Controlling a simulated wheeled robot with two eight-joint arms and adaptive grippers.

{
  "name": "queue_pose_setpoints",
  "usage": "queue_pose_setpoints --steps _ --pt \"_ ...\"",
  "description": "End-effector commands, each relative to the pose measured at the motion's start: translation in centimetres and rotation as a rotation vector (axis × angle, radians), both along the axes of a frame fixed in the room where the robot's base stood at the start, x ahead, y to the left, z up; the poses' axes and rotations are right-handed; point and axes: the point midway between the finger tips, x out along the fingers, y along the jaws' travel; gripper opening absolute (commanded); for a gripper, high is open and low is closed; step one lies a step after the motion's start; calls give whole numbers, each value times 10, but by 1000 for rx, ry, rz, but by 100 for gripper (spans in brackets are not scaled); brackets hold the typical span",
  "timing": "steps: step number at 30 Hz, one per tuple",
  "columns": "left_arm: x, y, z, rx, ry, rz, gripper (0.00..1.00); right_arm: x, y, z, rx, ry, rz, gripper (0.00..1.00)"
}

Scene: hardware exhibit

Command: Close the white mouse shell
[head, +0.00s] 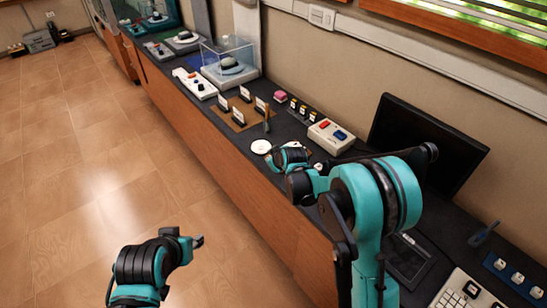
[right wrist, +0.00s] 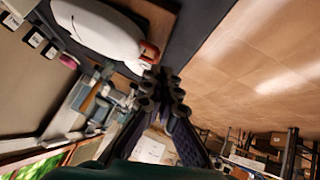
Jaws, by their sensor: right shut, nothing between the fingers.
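The white mouse shell (right wrist: 100,30) is large and close at the top of the right wrist view, a smooth rounded body with a thin dark seam and a red part at its end. In the head view, a white rounded piece (head: 261,147) on the dark counter is probably this shell, partly hidden by my right gripper. My right gripper (right wrist: 160,82) is shut and empty, its fingertips just beside the shell's red end; I cannot tell whether they touch. My left gripper (head: 198,241) hangs over the floor, far from the counter, its finger opening too small to judge.
A dark monitor (head: 425,145), a glass case (head: 229,62) and a keyboard (head: 468,292) also stand on the counter.

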Motion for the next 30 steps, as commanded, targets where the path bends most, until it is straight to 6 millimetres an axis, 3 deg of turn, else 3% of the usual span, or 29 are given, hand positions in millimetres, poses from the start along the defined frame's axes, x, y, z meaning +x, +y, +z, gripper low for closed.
queue_pose_setpoints --steps 9,30 --pt "0 0 -8 0 0 0 36 -1 2 -13 0 0 0 0" --pt "0 0 -8 0 0 0 36 2 -3 -13 0 0 -2 0"
